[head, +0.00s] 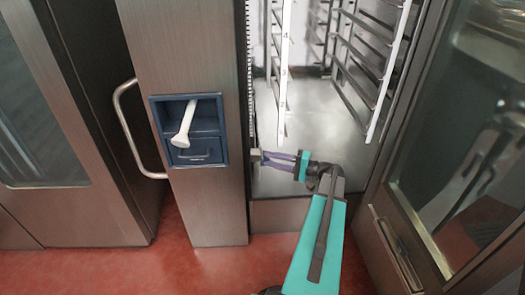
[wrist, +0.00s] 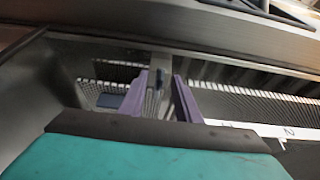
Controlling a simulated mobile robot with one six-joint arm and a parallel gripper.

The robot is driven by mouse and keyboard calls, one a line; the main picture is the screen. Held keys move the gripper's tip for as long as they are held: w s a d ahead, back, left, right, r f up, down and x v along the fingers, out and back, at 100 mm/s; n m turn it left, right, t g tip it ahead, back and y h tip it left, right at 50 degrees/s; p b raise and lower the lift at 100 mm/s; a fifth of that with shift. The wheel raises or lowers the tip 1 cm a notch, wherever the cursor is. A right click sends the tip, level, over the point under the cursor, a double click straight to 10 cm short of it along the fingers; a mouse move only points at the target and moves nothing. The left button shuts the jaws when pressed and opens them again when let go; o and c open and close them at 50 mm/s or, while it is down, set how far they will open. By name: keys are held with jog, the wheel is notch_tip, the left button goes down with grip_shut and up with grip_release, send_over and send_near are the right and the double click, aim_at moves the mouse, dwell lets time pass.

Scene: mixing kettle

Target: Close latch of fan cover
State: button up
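The fan cover (wrist: 250,100) shows in the wrist view as a dark panel with rows of light slots; in the head view I see it nearly edge-on (head: 250,85) along the left wall of the oven chamber. A small dark upright piece, seemingly the latch (wrist: 160,88), stands on it. My gripper (head: 264,158) reaches into the chamber low at its left wall. In the wrist view its two purple fingers (wrist: 158,92) are apart, with the latch in line with the gap between them. I cannot tell whether they touch it.
Rack rails (head: 362,75) hang in the chamber to the right of my gripper. The chamber floor (head: 315,115) is clear. An open glass door (head: 465,150) stands at the right. A blue recess (head: 210,148) holding a white handle (head: 186,125) is in the left front panel.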

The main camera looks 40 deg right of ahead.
dwell(0.3)
jog(key=v, duration=0.7)
dwell(0.4)
dwell(0.5)
